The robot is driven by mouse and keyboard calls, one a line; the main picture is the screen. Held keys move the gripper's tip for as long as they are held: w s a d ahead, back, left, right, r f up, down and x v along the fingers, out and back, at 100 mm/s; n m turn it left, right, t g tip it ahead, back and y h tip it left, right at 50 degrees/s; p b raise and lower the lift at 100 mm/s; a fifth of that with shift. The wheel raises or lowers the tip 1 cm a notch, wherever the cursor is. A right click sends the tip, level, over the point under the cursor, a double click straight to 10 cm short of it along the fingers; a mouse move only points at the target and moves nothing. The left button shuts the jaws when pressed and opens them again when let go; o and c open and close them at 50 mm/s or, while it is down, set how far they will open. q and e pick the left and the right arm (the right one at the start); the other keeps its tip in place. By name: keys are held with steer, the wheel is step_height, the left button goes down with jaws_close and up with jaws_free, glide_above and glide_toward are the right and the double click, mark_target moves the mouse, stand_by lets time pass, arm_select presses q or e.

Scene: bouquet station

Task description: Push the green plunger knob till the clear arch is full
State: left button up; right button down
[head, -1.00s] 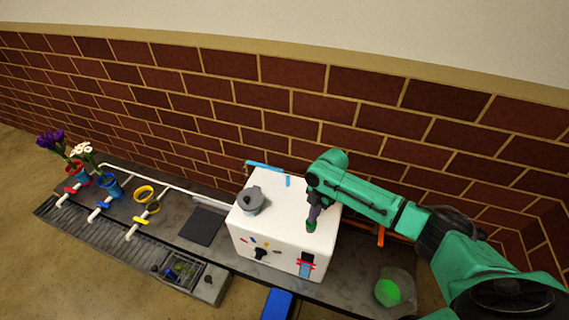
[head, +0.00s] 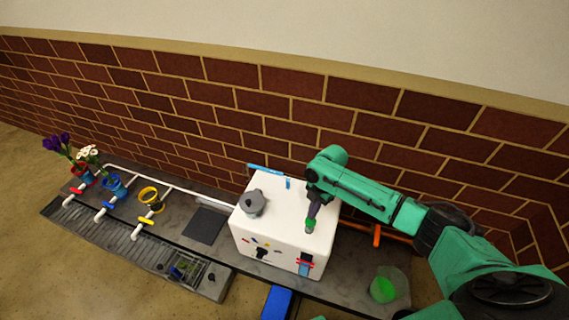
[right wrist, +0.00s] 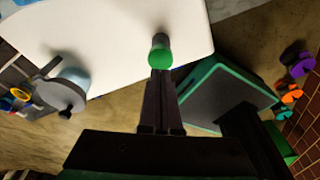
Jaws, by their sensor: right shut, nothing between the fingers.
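The green plunger knob (head: 310,225) stands on top of the white box (head: 268,226). In the right wrist view the knob (right wrist: 159,57) shows at my fingertips, with a short grey stem beyond it. My right gripper (head: 314,212) points down at the knob, shut and empty. Its fingertips (right wrist: 160,74) appear at or very close to the knob; contact cannot be told. A thin blue length (head: 266,169) behind the box seems to be the arch with blue in it; how full it is cannot be made out. My left gripper is out of view.
A grey lidded pot (head: 253,203) sits on the box top. Left along the bench are a dark pad (head: 205,225), a yellow ring holder (head: 151,198) and flower pots with valves. A clear container with green contents (head: 386,286) stands at right. The brick wall is close behind.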

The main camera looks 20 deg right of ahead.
steer(key=shift+f, duration=0.1)
steer(key=shift+f+b, duration=1.7)
steer(key=shift+f, duration=0.55)
step_height(320, 180, up, 5)
steer(key=p, duration=0.5)
steer(key=shift+f, duration=0.15)
step_height(320, 180, up, 9)
steer(key=p, duration=0.8)
steer(key=shift+p, duration=0.4)
